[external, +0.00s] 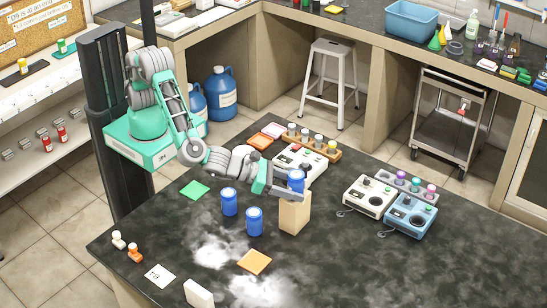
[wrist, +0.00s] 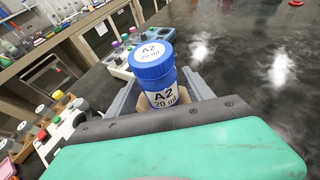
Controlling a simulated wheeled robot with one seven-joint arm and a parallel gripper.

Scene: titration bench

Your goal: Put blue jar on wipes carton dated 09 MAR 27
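A blue jar (external: 296,180) stands upright at the top of a tan carton (external: 293,215) in the external view. In the wrist view this jar (wrist: 156,72) has a blue cap and a label reading "A2 20 ml". My gripper (wrist: 162,84) has its fingers spread on either side of the jar, with slivers of tan showing beside it. In the external view my gripper (external: 284,190) is level with the carton's top. Two more blue jars, one on the left (external: 229,202) and one nearer (external: 254,221), stand on the bench. No date on the carton is readable.
A white carton (external: 198,293) stands at the front edge, near a card (external: 160,276) and an orange pad (external: 254,262). White titration devices (external: 300,163) and a blue one (external: 410,215) stand behind and to the right.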

